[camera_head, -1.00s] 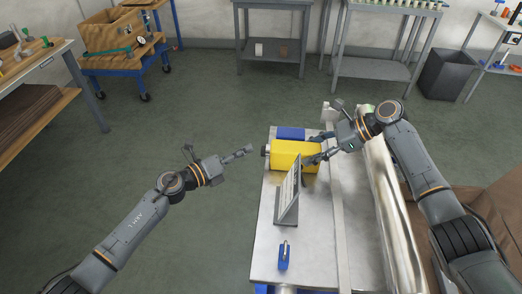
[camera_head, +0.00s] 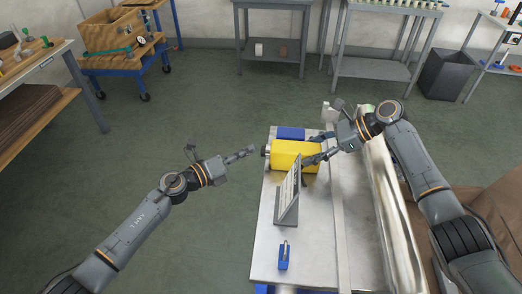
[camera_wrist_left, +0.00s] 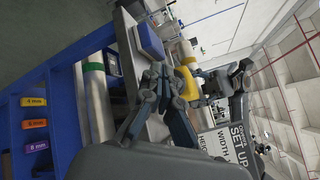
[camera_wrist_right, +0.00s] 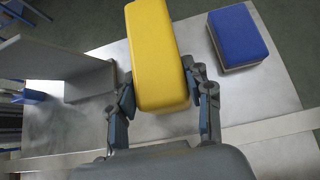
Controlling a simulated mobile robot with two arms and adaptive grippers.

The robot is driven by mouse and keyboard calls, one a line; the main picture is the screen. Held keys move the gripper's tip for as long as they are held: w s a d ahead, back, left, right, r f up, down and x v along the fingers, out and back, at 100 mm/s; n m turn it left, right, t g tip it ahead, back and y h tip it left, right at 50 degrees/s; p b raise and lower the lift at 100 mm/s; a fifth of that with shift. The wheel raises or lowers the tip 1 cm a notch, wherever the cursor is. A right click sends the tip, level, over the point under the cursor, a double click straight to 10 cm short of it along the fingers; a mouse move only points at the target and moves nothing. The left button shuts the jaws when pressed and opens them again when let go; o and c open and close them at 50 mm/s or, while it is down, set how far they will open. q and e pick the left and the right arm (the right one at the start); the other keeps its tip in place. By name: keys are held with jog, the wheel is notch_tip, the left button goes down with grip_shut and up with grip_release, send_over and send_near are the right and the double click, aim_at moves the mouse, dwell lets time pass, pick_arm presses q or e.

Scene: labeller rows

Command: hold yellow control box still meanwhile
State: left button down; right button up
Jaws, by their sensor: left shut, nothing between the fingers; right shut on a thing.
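The yellow control box (camera_head: 292,155) lies on the metal bench top, with a dark round part at its left end. My right gripper (camera_head: 313,151) is shut on its right end. In the right wrist view the yellow box (camera_wrist_right: 157,50) sits between the two fingers of the right gripper (camera_wrist_right: 164,98). My left gripper (camera_head: 251,150) is shut and empty, just left of the box's round end and apart from it. In the left wrist view the left gripper's fingers (camera_wrist_left: 160,75) are together, and part of the yellow box (camera_wrist_left: 188,84) shows behind them.
A blue block (camera_head: 290,133) lies behind the yellow box. An upright sign plate (camera_head: 289,195) stands in front of it. A small blue item (camera_head: 284,256) is near the bench's front. The metal bench (camera_head: 312,235) has bare room at the front. Open floor is to the left.

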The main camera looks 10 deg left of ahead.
pick_arm(q)
jog(key=shift+d, duration=0.1)
dwell(0.5)
jog(key=shift+d, duration=0.35)
jog(key=shift+d, duration=0.6)
dwell(4.9)
jog(key=shift+a, duration=0.15)
dwell(0.7)
jog(key=shift+a, duration=0.85)
jog(key=shift+a, duration=0.1)
